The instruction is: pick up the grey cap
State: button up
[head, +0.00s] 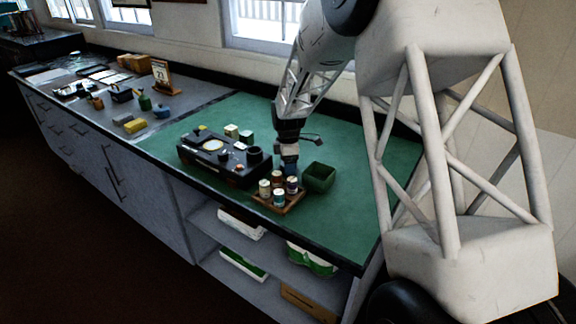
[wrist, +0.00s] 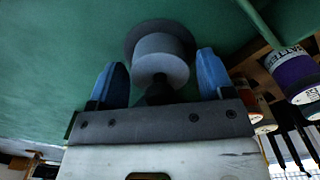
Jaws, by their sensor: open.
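A grey round cap (wrist: 162,66) with a wider, darker rim or base shows in the wrist view, against the green mat. My gripper (wrist: 160,60) is open, with one blue finger on each side of the cap. A gap shows between the cap and each finger; I cannot tell how deep the cap sits between them. In the head view my gripper (head: 290,170) is low over the mat, just behind the wooden tray. I cannot make out the cap there; my gripper or the bottles may hide it.
The wooden tray (head: 292,206) of small bottles stands close in front of my gripper. A green open box (head: 319,178) is just right, and a black device (head: 215,170) with knobs is left. The green mat (head: 365,150) is clear at the right.

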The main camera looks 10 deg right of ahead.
jog(key=c, duration=0.8)
jog(key=shift+o, duration=0.2)
jog(key=shift+r, duration=0.1)
jog(key=shift+r, duration=4.9)
jog(key=a+r, duration=0.6)
jog(key=a, duration=0.5)
jog(key=shift+w+r, duration=0.15)
jog(key=shift+w, duration=0.2)
